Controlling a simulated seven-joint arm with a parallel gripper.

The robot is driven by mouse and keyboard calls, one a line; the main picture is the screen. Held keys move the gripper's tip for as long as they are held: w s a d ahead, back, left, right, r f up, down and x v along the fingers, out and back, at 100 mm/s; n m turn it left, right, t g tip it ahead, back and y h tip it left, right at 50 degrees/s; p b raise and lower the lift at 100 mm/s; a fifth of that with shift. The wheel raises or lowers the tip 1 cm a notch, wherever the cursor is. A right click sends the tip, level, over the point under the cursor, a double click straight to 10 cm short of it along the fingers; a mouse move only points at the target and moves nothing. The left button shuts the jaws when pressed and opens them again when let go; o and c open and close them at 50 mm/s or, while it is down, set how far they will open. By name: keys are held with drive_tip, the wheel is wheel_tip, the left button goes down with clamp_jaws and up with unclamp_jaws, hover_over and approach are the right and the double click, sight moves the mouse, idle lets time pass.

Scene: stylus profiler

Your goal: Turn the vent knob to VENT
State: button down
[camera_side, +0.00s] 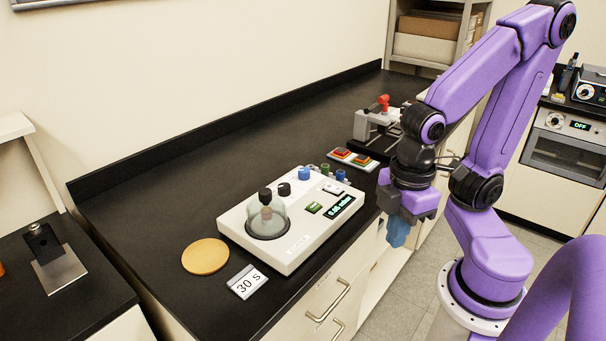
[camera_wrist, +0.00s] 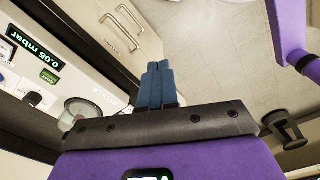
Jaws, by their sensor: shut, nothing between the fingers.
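A white vacuum unit (camera_side: 290,251) with a glass bell jar (camera_side: 267,218) stands on the black bench in the side view. A black knob (camera_side: 284,188) and a blue knob (camera_side: 304,173) are near its back edge; I cannot read which is the vent knob or where it points. The unit's lit display (camera_side: 341,206) reads 0.05 mbar in the wrist view (camera_wrist: 33,47). My gripper (camera_side: 397,236) is shut and empty, pointing down beyond the bench's front edge, right of the unit and apart from it. Its blue fingers (camera_wrist: 158,68) are together in the wrist view.
An orange disc (camera_side: 205,256) and a "30 s" card (camera_side: 247,282) lie left of the unit. A tray of coloured pieces (camera_side: 353,159) and a grey device with a red top (camera_side: 375,125) are behind it. Drawer handles (camera_side: 330,299) stick out below the bench edge.

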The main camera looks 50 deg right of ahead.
drive_tip(key=c, duration=1.8)
unclamp_jaws()
drive_tip(key=o, duration=0.5)
drive_tip(key=shift+w, duration=0.1)
drive_tip(key=o, duration=0.5)
drive_tip(key=shift+w+a+r, duration=0.15)
drive_tip(key=shift+w+a, duration=0.05)
drive_tip(key=shift+w, duration=0.15)
drive_tip(key=shift+o, duration=0.2)
drive_tip(key=w+a+r, duration=0.1)
drive_tip(key=w+r, duration=0.1)
drive_tip(key=w, duration=0.5)
drive_tip(key=shift+a+r, duration=0.2)
drive_tip(key=shift+a, duration=0.1)
wheel_tip(320, 180, up, 5)
drive_tip(key=m, duration=0.2)
hover_over(303, 170)
wheel_tip(303, 170, down, 16)
drive_tip(key=shift+f, duration=0.25)
